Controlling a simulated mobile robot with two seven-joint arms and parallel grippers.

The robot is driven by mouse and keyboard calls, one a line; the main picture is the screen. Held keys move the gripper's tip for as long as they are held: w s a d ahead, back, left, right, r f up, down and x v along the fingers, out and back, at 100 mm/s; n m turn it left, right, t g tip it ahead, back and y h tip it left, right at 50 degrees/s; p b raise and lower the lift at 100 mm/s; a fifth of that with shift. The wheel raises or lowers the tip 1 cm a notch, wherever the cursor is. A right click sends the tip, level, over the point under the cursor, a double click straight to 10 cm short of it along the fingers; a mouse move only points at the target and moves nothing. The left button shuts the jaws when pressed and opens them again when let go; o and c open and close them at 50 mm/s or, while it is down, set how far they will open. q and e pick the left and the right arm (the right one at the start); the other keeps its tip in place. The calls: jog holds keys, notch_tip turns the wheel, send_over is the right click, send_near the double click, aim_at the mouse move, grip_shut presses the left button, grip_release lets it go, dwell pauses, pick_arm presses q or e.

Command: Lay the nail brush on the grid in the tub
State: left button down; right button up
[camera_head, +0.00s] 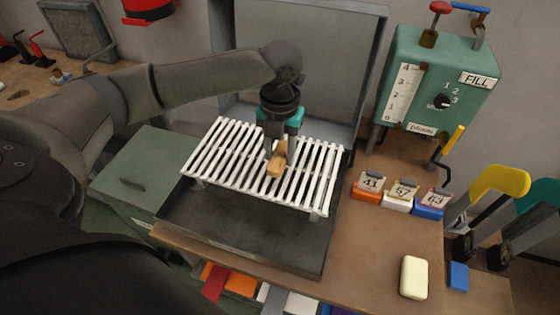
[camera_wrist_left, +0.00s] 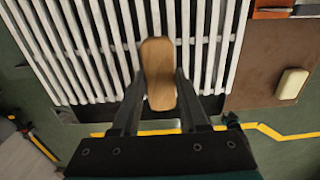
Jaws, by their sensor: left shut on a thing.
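The nail brush (camera_head: 277,162) has a tan wooden back and is held by my left gripper (camera_head: 279,146) over the white slatted grid (camera_head: 210,158). In the left wrist view the brush (camera_wrist_left: 158,74) sits between the two dark fingers of the left gripper (camera_wrist_left: 160,100), with the grid's white bars (camera_wrist_left: 95,45) behind it. I cannot tell whether the brush touches the bars. The grid lies across the dark grey tub (camera_head: 240,235). The brush's bristles are not visible. My right gripper is not in view.
A green box with a FILL label (camera_head: 435,85) stands right of the tub. Numbered blocks (camera_head: 398,197) in orange, white and blue sit on the brown bench, with a cream soap-like bar (camera_head: 414,278) nearer. A tall grey panel (camera_head: 300,60) rises behind the tub.

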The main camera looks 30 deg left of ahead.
aim_at(280, 155)
pick_arm(q)
notch_tip(280, 155, down, 2)
jog(key=shift+f, duration=0.25)
jog(key=shift+f, duration=0.2)
jog(key=shift+c, duration=2.1)
grip_release()
jog(key=shift+r, duration=0.2)
notch_tip(280, 155, up, 12)
jog(key=p, duration=0.2)
